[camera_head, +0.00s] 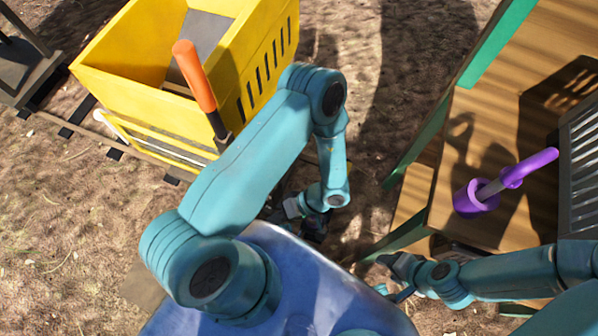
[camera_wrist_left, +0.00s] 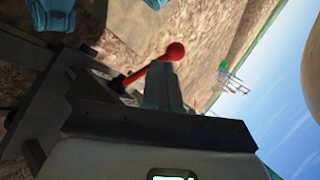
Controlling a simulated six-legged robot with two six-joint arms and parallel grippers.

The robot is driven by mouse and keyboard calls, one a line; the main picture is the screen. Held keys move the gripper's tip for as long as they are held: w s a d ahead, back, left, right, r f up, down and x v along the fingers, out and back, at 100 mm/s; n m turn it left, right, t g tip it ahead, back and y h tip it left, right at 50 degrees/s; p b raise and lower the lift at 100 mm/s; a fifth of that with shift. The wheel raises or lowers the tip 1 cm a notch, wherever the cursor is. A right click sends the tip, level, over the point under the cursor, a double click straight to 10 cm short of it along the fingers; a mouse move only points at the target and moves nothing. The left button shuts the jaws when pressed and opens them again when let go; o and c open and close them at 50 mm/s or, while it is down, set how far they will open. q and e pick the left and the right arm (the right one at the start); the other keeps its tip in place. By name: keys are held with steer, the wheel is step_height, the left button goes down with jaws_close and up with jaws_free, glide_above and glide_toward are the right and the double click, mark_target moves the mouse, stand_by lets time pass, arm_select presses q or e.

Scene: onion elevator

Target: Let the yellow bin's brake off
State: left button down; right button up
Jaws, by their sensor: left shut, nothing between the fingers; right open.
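The yellow bin (camera_head: 265,60) stands at the upper left in the head view, on a low track. A lever with an orange grip (camera_head: 195,76) rises at its near side, leaning. My left gripper (camera_head: 314,222) is to the right of the bin, low beside my blue body and partly hidden by my arm. In the left wrist view its fingers (camera_wrist_left: 163,85) are shut and empty. A red ball-ended lever (camera_wrist_left: 175,52) shows just beyond the fingertips; contact cannot be told. My right gripper (camera_head: 388,280) is open and empty, beside the wooden platform's lower edge.
A wooden platform (camera_head: 520,60) with green edges fills the right of the head view. It carries a purple lever (camera_head: 528,168) in a purple round base and a grey slatted panel (camera_head: 585,150). Track rails (camera_head: 68,130) run beneath the bin. Bare ground (camera_head: 370,60) lies between bin and platform.

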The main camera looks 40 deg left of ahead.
arm_select(q)
steer(key=p+v, duration=0.1)
steer(key=v, duration=0.8)
steer(key=shift+d, duration=0.1)
